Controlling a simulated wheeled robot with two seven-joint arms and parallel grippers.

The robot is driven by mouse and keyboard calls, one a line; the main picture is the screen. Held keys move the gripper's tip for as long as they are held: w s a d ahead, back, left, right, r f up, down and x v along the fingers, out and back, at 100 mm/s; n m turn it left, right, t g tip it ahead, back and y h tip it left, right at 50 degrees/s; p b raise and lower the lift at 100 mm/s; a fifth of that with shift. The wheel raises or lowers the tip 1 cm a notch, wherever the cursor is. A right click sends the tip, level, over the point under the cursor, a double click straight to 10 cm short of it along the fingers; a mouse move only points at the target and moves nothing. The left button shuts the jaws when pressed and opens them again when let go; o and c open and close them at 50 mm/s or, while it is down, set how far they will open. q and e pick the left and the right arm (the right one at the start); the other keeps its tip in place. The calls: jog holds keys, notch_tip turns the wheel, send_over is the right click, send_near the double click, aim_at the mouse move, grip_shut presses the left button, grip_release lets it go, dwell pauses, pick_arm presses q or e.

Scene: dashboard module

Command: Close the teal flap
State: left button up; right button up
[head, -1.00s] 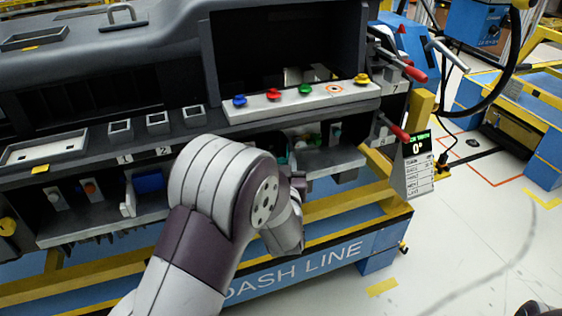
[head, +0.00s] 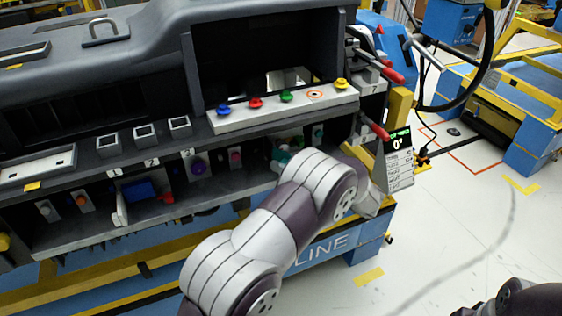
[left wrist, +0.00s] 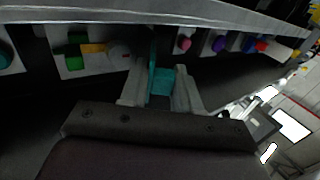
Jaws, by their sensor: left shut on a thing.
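The teal flap (left wrist: 162,82) shows in the left wrist view as a teal block with a thin upright teal strip beside it. My left gripper (left wrist: 159,88) has its two pale fingers on either side of the teal piece and is shut on it. In the head view a bit of teal (head: 281,158) shows in the lower bay of the dashboard module, just behind my left arm. My left fingertips are hidden there by the arm, and the flap's angle cannot be told. My right gripper is not in view.
In the lower bay are a purple knob (head: 198,167), a blue block (head: 139,190) and a red piece (head: 166,198). Above is a shelf with coloured buttons (head: 255,103). Floor at right is open.

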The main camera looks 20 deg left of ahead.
pick_arm(q)
jog(key=shift+w+d+n+g, duration=0.1)
jog(key=shift+w+n+g, duration=0.2)
jog(key=shift+n+g, duration=0.55)
jog(key=shift+w+n+g, duration=0.3)
jog(key=shift+n+g, duration=0.2)
jog(key=shift+g, duration=0.7)
jog(key=shift+w+d+n+g, duration=0.1)
jog(key=shift+w+n+g, duration=0.2)
jog(key=shift+n+g, duration=0.55)
jog(key=shift+g, duration=0.4)
jog(key=o, duration=0.9)
jog(key=shift+a+r, duration=0.1)
